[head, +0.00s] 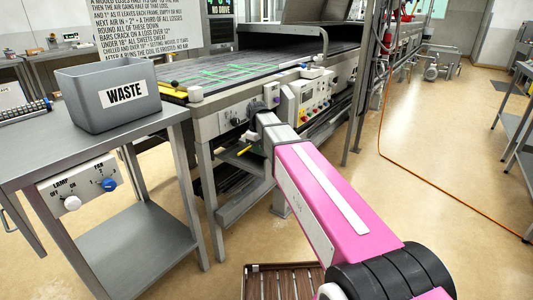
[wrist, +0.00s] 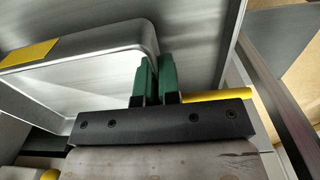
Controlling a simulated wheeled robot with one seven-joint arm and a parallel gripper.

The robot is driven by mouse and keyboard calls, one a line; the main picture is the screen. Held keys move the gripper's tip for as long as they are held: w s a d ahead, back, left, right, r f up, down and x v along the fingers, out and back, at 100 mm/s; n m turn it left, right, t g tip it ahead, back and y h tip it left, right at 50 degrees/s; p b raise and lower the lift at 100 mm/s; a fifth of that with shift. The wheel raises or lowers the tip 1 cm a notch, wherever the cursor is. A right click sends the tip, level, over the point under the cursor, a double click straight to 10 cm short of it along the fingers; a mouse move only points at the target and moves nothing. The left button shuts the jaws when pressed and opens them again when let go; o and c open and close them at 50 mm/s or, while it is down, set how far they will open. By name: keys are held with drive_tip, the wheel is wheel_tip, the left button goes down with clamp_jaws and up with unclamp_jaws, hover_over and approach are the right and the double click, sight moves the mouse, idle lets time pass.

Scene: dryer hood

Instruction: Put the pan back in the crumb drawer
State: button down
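In the wrist view, the pan (wrist: 95,66) is a shallow bright metal tray with a rounded corner and a yellow patch on its left rim. My gripper (wrist: 157,82) has two green fingers standing close together at the pan's right side wall, one on each side of it. They appear closed on that wall. A yellow bar (wrist: 236,94) shows behind the gripper to the right. In the head view, my pink arm reaches under the front of the machine. The gripper and pan are mostly hidden there, and a yellow bar (head: 244,150) shows beside the arm's end. The drawer cannot be made out clearly.
The conveyor machine (head: 240,70) with its control panel (head: 305,98) stands over the arm's end. A grey side table (head: 150,118) with a WASTE bin (head: 108,97) is at left. A slatted brown rack (head: 284,281) lies low in front. The floor at right is open, crossed by an orange hose (head: 420,172).

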drive_tip(key=shift+w+d, duration=0.65)
drive_tip(key=shift+w, duration=0.15)
drive_tip(key=shift+f, duration=1.75)
drive_tip(key=c, duration=1.3)
unclamp_jaws()
drive_tip(key=shift+f, duration=0.1)
wheel_tip(320, 180, up, 12)
drive_tip(key=shift+r, duration=0.15)
